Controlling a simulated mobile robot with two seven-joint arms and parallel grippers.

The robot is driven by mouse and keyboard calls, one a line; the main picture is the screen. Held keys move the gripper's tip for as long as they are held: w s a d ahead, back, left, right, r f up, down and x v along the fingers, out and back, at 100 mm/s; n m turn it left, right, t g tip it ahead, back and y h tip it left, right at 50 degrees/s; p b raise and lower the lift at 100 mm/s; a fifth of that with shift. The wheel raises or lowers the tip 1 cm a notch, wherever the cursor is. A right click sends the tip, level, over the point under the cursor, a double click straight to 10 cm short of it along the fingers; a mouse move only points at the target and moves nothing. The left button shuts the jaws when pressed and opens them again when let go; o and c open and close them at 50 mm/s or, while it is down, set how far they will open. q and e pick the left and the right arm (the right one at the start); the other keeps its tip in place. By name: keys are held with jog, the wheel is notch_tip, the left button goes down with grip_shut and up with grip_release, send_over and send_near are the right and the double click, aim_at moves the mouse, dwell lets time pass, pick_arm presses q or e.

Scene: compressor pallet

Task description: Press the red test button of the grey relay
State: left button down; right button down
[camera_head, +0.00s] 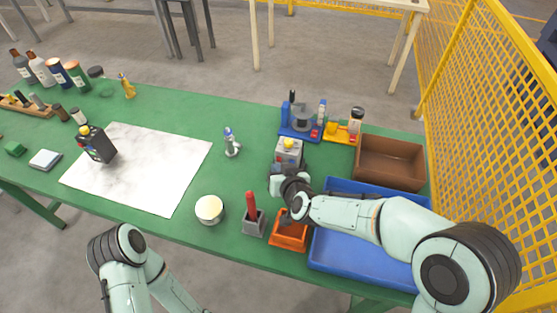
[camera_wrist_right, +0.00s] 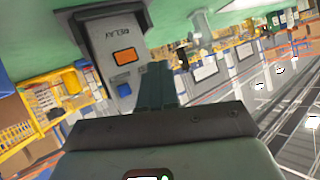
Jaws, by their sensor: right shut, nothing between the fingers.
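The grey relay (camera_wrist_right: 101,40) shows in the right wrist view, upside down, with its RELAY label. On its face are an orange-red button (camera_wrist_right: 124,56) and a blue button (camera_wrist_right: 125,88). My right gripper (camera_head: 277,176) is shut and empty. Its fingertips (camera_wrist_right: 154,69) show close to the right of the orange-red button in the wrist view; I cannot tell whether they touch the relay. My left gripper is out of view.
A blue tray (camera_head: 340,262) and an orange bin (camera_head: 290,238) lie under and beside my right arm. A grey holder with a red handle (camera_head: 252,207) stands left of them. A brown box (camera_head: 391,163) and blue fixture (camera_head: 300,135) stand behind. The white mat (camera_head: 150,165) is left.

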jog(key=shift+s, duration=0.1)
jog(key=shift+s+a+p, duration=0.2)
jog(key=shift+s+a, duration=0.1)
jog(key=shift+s, duration=0.65)
jog(key=shift+s+a+p, duration=0.15)
jog(key=shift+s+a, duration=0.2)
jog(key=shift+s, duration=0.55)
jog(key=shift+s+a+p, duration=0.2)
jog(key=shift+s+a, duration=0.1)
jog(key=shift+s, duration=0.65)
